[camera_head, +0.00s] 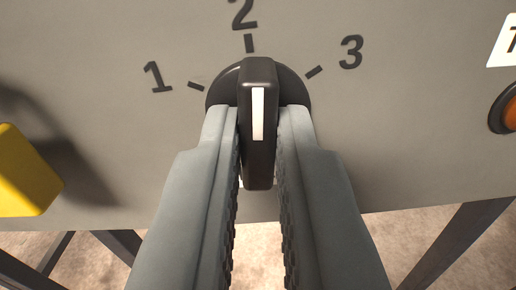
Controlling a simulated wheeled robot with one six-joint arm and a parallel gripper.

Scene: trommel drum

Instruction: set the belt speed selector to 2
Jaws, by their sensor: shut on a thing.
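The belt speed selector (258,72) is a black rotary knob with a white pointer line on its raised grip. It sits on a grey panel with the marks 1, 2 and 3 around it. The white line points straight up at the mark 2 (243,14), between the mark 1 (157,77) on the left and the mark 3 (351,52) on the right. My gripper (258,135) is shut on the selector's grip, one ribbed finger on each side. The fingers hide the lower part of the knob's round base.
A yellow part (24,172) sticks out from the panel (400,130) at the left and casts a shadow. An orange round button or lamp (508,112) with a dark ring is at the right edge, below a white label (504,45). Dark frame legs stand below the panel.

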